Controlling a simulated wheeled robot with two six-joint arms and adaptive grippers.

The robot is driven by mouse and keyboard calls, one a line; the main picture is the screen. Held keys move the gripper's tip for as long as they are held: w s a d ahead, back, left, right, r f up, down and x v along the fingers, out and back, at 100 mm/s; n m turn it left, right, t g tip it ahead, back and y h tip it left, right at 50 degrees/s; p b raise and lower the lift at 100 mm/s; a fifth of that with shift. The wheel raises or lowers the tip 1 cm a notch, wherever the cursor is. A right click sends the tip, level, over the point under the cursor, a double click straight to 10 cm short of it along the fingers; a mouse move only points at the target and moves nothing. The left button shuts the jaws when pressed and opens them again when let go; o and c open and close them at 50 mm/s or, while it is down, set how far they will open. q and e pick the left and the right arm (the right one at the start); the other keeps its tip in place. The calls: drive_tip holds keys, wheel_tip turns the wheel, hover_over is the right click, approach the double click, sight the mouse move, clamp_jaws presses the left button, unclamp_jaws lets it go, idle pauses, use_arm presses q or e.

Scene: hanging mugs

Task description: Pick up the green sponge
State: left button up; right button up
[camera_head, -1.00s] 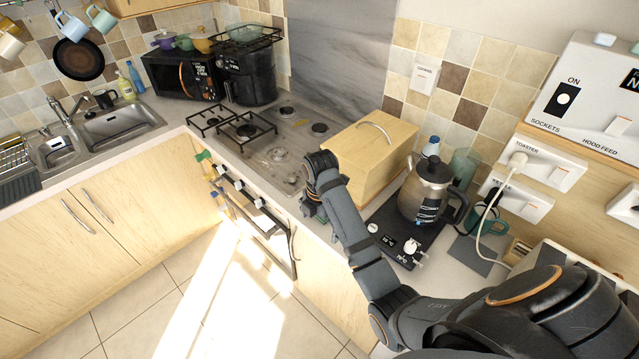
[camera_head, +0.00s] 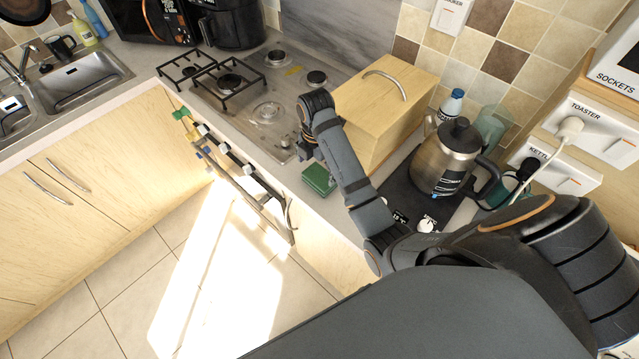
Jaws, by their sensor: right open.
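The green sponge (camera_head: 319,180) lies on the worktop near its front edge, beside the wooden bread box. My right gripper (camera_head: 305,150) is above and slightly behind the sponge, by the hob's near corner, apart from the sponge as far as I can see. It is open, and its fingers show only small and dark beneath the wrist. My left gripper is out of view.
The wooden bread box (camera_head: 385,105) stands right of my right wrist. The kettle (camera_head: 446,158) stands farther right. The hob (camera_head: 265,105) with black pan supports lies left. The worktop front edge drops to the floor (camera_head: 150,290).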

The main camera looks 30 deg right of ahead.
sight(317, 178)
drive_tip(key=shift+s+a+f+b, duration=0.1)
drive_tip(key=shift+s+f+b, duration=0.05)
drive_tip(key=shift+f+b, duration=0.3)
wheel_tip(317, 178, down, 2)
drive_tip(key=b, duration=0.3)
drive_tip(key=shift+f, duration=0.95)
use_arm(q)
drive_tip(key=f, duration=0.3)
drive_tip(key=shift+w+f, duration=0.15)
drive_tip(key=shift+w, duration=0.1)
use_arm(e)
drive_tip(key=c, duration=0.7)
